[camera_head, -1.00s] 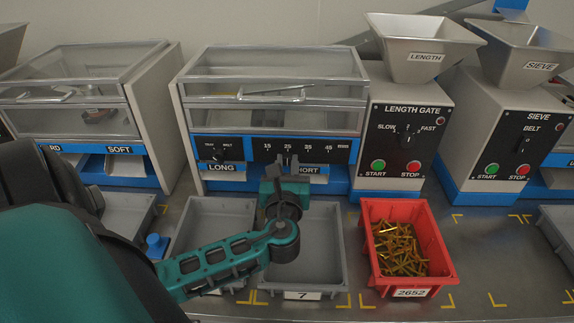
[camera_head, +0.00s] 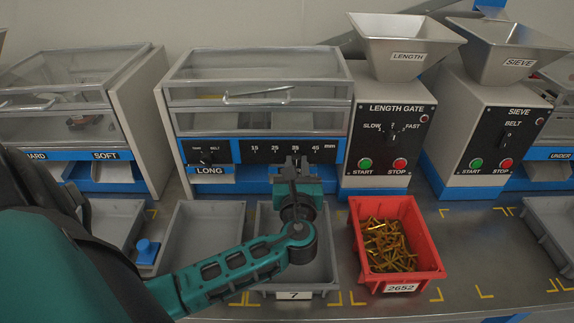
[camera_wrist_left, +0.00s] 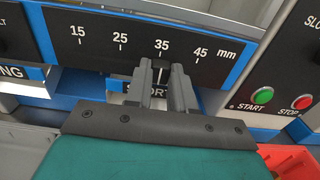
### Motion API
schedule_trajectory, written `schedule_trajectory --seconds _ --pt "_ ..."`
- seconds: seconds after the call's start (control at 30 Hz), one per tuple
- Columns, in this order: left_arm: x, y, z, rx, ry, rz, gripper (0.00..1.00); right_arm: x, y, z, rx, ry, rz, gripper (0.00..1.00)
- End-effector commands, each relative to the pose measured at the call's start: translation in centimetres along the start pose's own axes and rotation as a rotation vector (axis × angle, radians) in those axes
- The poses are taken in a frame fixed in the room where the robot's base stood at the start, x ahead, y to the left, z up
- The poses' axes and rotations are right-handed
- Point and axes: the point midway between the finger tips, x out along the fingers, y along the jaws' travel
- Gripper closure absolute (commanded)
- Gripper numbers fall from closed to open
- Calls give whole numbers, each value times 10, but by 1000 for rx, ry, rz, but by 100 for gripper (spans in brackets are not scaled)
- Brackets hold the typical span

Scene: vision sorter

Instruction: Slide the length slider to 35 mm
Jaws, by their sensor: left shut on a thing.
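The length slider scale (camera_head: 266,150) is a black panel marked 15, 25, 35 and 45 mm on the front of the length gate machine. It also shows in the left wrist view (camera_wrist_left: 101,40). My left gripper (camera_head: 295,166) is at the panel's lower edge, below the 35 mark. In the left wrist view its fingers (camera_wrist_left: 163,85) are shut on the slider knob (camera_wrist_left: 160,66), a small dark piece with a pale line. The line stands just below the 35 label, in line with it. The fingers hide most of the knob. My right gripper is not in view.
A grey tray labelled 7 (camera_head: 325,262) lies under my left arm. A red bin (camera_head: 431,260) of brass pieces stands to its right. The START (camera_head: 365,164) and STOP (camera_head: 400,164) buttons are right of the scale. A clear lidded cover (camera_head: 258,70) is above it.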

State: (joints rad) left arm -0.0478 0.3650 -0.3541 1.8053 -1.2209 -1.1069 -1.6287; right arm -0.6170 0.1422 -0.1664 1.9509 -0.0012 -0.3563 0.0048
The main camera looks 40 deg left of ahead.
Motion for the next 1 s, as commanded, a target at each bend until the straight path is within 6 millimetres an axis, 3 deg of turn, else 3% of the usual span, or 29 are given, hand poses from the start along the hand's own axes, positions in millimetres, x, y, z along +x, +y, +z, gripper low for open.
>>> schedule_trajectory --seconds 0.13,0.17,0.4,0.77,1.0 --pt "0 2 -2 2 3 3 100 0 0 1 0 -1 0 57" --pt "0 2 -2 2 3 3 75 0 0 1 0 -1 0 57" --pt "0 2 -1 1 2 3 52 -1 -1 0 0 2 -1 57" --pt "-8 1 -1 1 3 1 51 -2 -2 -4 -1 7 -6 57" --pt "-54 2 -1 1 6 2 51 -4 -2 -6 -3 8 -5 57"
